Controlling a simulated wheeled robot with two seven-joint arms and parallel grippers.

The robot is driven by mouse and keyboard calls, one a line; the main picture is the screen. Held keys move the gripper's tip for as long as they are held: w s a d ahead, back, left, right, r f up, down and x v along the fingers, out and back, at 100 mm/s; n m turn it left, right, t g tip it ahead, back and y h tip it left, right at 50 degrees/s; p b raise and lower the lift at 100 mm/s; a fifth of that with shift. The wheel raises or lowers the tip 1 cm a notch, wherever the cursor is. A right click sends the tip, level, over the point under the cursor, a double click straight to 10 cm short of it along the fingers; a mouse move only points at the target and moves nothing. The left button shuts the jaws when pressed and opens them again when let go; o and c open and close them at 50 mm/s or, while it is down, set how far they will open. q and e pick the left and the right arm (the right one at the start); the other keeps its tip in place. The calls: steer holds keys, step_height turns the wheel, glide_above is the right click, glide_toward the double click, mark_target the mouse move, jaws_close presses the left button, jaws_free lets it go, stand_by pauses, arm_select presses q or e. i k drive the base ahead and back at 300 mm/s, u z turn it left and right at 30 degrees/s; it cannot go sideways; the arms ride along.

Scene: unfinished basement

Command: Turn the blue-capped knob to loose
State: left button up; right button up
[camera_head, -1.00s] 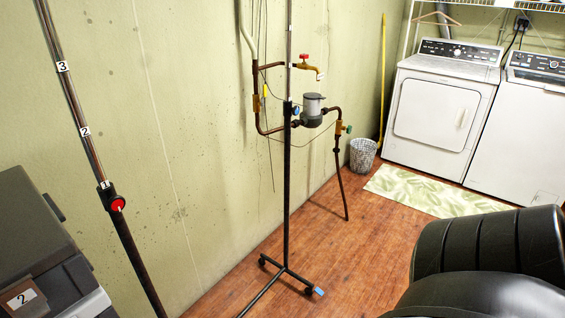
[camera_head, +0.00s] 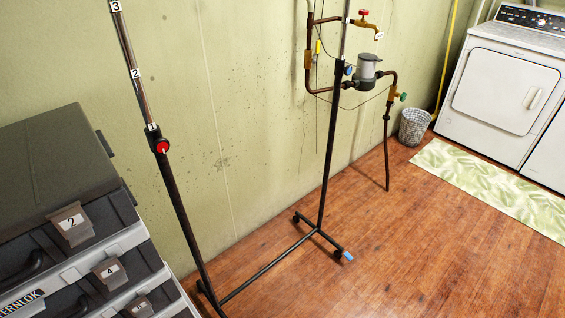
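The small blue-capped knob (camera_head: 348,70) is on the right upright (camera_head: 331,145) of a black wheeled rack, where the thin upper rod enters the thicker lower tube. It is small here, and how far it is turned cannot be told. A red-capped knob (camera_head: 162,146) with a white mark sits at the same kind of joint on the left upright (camera_head: 185,220), below number labels 2 and 3. Neither of my grippers is in view.
A grey drawer cabinet (camera_head: 55,155) stands at left, close to the left upright. Pipes with a grey-topped meter (camera_head: 369,66) are behind the right upright. A waste basket (camera_head: 414,126), green mat (camera_head: 490,185) and white dryer (camera_head: 505,85) are right.

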mark_target(347, 69)
steer(key=z, duration=1.05)
steer(key=k, duration=1.3)
steer(key=z, duration=0.85)
steer(key=i, duration=1.7)
steer(key=u, duration=1.35)
steer(key=i, duration=1.3)
steer(key=u, duration=1.7)
steer(key=i, duration=0.2)
steer(key=u, duration=0.05)
